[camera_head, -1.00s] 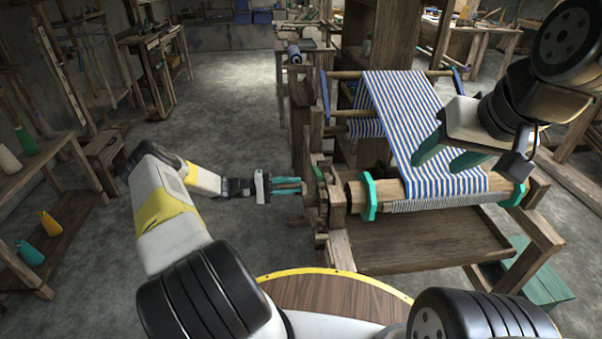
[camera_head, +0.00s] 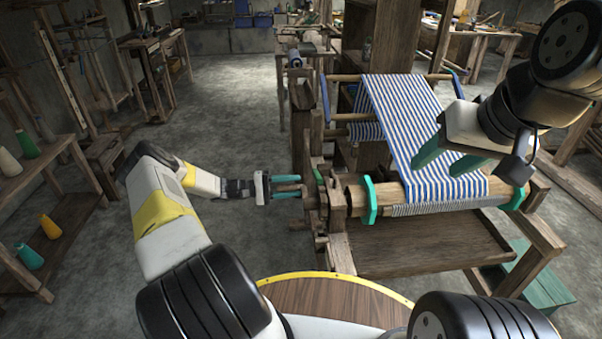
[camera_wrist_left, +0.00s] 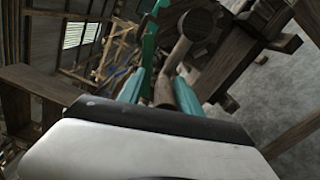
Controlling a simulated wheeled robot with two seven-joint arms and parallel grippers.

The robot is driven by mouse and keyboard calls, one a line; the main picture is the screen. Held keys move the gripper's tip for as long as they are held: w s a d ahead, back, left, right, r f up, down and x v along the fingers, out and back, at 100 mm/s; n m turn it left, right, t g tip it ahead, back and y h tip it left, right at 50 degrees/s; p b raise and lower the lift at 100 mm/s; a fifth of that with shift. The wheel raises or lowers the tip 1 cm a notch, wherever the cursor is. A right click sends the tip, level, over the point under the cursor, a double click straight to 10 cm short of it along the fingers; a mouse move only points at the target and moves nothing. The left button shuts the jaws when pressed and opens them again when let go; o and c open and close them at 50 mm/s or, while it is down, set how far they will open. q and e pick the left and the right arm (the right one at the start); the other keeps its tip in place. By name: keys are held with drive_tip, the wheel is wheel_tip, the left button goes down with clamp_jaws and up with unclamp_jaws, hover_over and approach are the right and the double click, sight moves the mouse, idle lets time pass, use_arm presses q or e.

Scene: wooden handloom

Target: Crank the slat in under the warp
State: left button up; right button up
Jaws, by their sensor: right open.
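The blue-and-white striped warp (camera_head: 400,115) runs down from the rear bar to the wooden front beam (camera_head: 395,194), with a pale fringe-like strip along its lower edge. I cannot pick out the slat. My left gripper (camera_head: 287,187) is at the beam's left end, its teal fingers pointing right. In the left wrist view a wooden crank handle (camera_wrist_left: 163,91) lies between these fingers, joined to a dark arm and hub (camera_wrist_left: 200,28); whether they press on it is unclear. My right gripper (camera_head: 438,166) is open and empty over the warp, fingers apart.
Green clamp-like rings (camera_head: 370,199) sit near both beam ends. The loom's wooden frame (camera_head: 338,245) and a tray-like board (camera_head: 425,240) lie below. A green bench (camera_head: 540,280) stands at the right.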

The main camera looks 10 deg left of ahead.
use_arm(q)
drive_tip(key=shift+f, duration=0.1)
drive_tip(key=v, duration=0.7)
drive_tip(key=shift+a, duration=0.35)
drive_tip(key=shift+s+a, duration=0.1)
drive_tip(key=shift+s, duration=0.05)
